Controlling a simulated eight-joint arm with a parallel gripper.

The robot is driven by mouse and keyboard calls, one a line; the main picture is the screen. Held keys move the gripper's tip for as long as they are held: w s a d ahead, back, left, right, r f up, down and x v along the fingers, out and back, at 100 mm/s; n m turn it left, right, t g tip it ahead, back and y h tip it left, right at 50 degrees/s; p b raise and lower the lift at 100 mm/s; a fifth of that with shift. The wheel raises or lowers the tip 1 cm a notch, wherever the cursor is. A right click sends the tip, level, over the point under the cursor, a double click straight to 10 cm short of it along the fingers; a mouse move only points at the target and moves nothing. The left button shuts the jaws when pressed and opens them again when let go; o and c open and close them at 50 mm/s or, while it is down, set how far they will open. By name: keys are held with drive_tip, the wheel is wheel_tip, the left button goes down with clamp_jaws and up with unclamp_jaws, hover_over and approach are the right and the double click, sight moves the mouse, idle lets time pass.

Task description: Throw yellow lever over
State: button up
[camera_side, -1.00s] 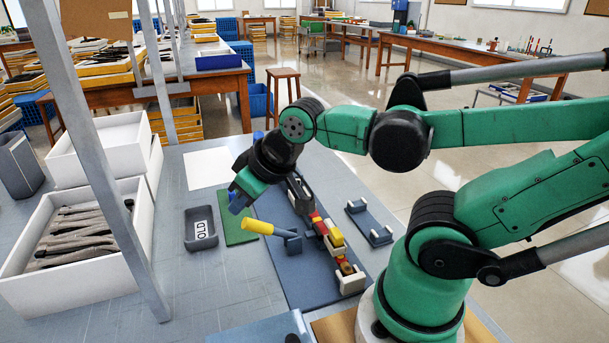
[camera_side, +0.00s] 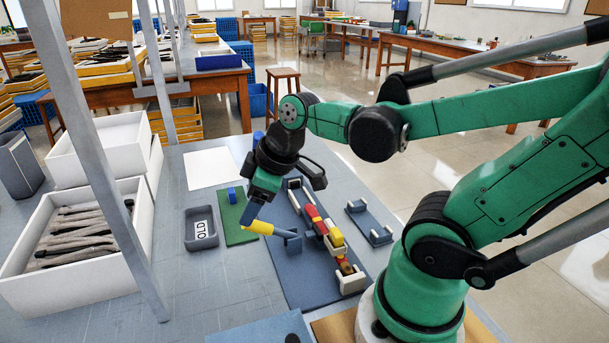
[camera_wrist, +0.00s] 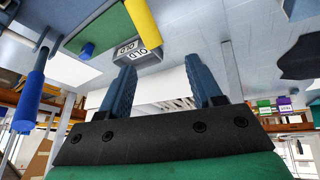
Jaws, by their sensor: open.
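The yellow lever (camera_side: 258,228) sticks out to the left from its blue-grey mount (camera_side: 292,242), lying slightly tilted over the blue board. It also shows as a yellow bar (camera_wrist: 142,24) at the top of the wrist view. My gripper (camera_side: 250,211) is just above the lever's free left end in the side view; I cannot tell whether it touches. In the wrist view my gripper's two blue fingers (camera_wrist: 160,62) are spread with nothing between them. The lever lies beyond the fingertips, not between them.
A green mat (camera_side: 235,226) with a blue peg (camera_side: 232,195) and a grey tray labelled OLD (camera_side: 201,243) lie left. A small blue-grey holder (camera_side: 368,223) stands right.

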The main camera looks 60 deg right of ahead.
sight(269, 230)
drive_tip(key=n, duration=0.1)
drive_tip(key=d+f+n, duration=0.1)
drive_tip(key=n, duration=0.1)
drive_tip(key=shift+d+f+g+y, duration=0.1)
drive_tip(key=shift+d+g+y, duration=0.15)
drive_tip(key=shift+g+y, duration=0.15)
drive_tip(key=shift+x, duration=2.6)
clamp_jaws()
drive_tip(key=shift+a, duration=0.1)
